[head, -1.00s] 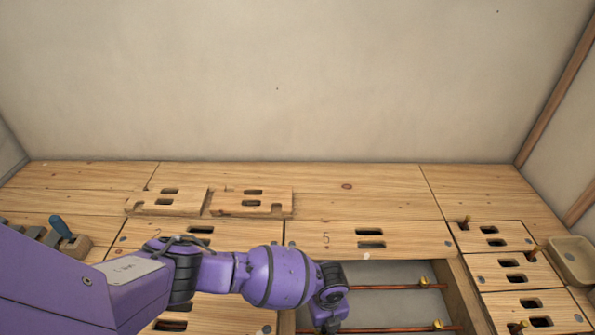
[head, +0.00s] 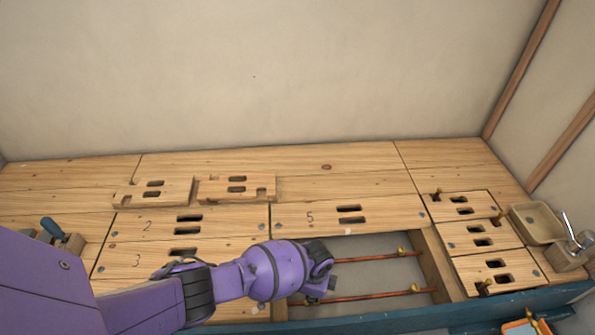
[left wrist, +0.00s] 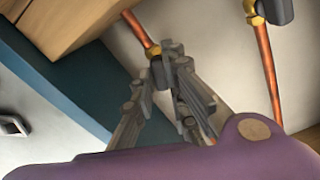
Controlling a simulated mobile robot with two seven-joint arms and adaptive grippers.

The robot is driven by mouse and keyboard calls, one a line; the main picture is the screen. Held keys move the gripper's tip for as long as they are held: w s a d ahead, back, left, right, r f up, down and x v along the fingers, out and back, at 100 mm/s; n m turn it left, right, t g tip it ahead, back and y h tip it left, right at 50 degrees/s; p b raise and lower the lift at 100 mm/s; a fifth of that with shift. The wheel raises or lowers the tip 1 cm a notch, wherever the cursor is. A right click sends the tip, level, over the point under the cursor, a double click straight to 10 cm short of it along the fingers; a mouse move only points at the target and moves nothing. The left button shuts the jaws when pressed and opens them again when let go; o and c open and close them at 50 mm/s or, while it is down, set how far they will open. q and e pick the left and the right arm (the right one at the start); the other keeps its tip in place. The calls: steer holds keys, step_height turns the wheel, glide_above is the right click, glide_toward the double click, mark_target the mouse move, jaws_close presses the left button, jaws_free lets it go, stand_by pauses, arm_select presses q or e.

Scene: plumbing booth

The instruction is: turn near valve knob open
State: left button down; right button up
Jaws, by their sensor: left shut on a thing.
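The near valve knob (left wrist: 158,72) is small and dark, at a brass fitting (left wrist: 152,51) on a copper pipe in the left wrist view. My left gripper (left wrist: 167,62) is shut on this knob, with its fingers on either side of it; the fingers hide part of it. In the head view my left gripper (head: 316,296) is low over the left end of the open floor recess (head: 365,272), and the knob cannot be made out there. Another dark valve knob (left wrist: 278,9) sits on the second copper pipe, apart from the gripper. My right gripper is not in view.
Two copper pipes (head: 370,294) with brass fittings (head: 402,252) cross the recess. Slotted wooden panels (head: 349,216) surround it. Two loose panels (head: 236,187) lie behind. A beige tray (head: 537,223) stands at the right, and a blue-handled tool (head: 52,228) at the left.

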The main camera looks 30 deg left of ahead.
arm_select(q)
steer(key=shift+w+n+p, duration=0.1)
steer(key=shift+n+p, duration=0.45)
steer(key=shift+n, duration=1.45)
steer(key=c, duration=1.7)
jaws_free()
steer(key=shift+c, duration=0.2)
steer(key=shift+r, duration=0.1)
steer(key=shift+w, duration=0.1)
steer(key=shift+r, duration=0.6)
step_height(320, 180, up, 11)
steer(key=shift+f, duration=0.15)
steer(key=shift+s, duration=0.2)
